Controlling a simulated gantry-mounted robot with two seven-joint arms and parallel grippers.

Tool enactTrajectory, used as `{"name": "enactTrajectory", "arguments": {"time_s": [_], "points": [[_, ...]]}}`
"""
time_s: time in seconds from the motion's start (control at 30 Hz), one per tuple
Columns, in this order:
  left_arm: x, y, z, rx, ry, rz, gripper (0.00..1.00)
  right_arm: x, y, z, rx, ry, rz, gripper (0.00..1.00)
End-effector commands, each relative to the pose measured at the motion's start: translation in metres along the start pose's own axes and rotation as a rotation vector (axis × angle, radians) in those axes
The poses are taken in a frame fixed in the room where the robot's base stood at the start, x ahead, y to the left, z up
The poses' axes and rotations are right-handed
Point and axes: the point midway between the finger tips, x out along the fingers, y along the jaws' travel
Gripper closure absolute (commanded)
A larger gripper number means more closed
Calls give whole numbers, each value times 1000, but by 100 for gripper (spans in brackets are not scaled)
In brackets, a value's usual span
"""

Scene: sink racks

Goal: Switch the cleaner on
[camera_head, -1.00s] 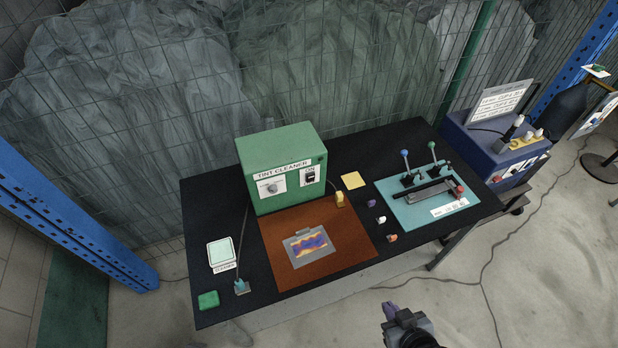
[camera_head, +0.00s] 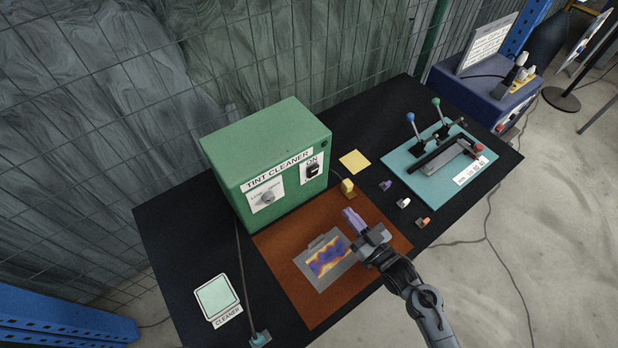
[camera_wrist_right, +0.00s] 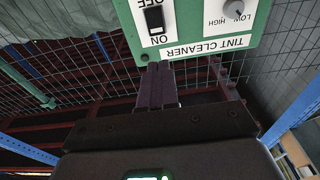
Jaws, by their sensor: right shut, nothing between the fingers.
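The green tint cleaner box (camera_head: 265,150) stands at the back left of the black table. Its front carries a black switch (camera_head: 313,171) on a white plate with ON above it, and a low/high knob (camera_head: 267,197). In the right wrist view the box front is upside down, with the switch (camera_wrist_right: 154,18) between OFF and ON labels; I cannot tell which side is pressed. My right gripper (camera_head: 349,216) is shut and empty, in front of the box and apart from it. In the wrist view its fingertips (camera_wrist_right: 156,70) point toward the switch. My left gripper is not in view.
A brown mat (camera_head: 292,292) lies before the box with a grey framed colour plate (camera_head: 310,276) on it. A yellow block (camera_head: 347,186) stands near the box's right corner. A teal lever board (camera_head: 400,171) is at the right. A cleaner pad (camera_head: 216,298) is at front left.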

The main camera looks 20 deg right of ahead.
Motion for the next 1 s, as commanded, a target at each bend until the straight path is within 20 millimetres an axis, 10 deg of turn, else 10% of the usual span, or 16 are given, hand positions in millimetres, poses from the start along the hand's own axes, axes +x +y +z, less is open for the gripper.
{"name": "enactTrajectory", "arguments": {"time_s": [1.0], "points": [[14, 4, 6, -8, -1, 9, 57, 42, 4, 2, -10, 31, 2, 100]]}}
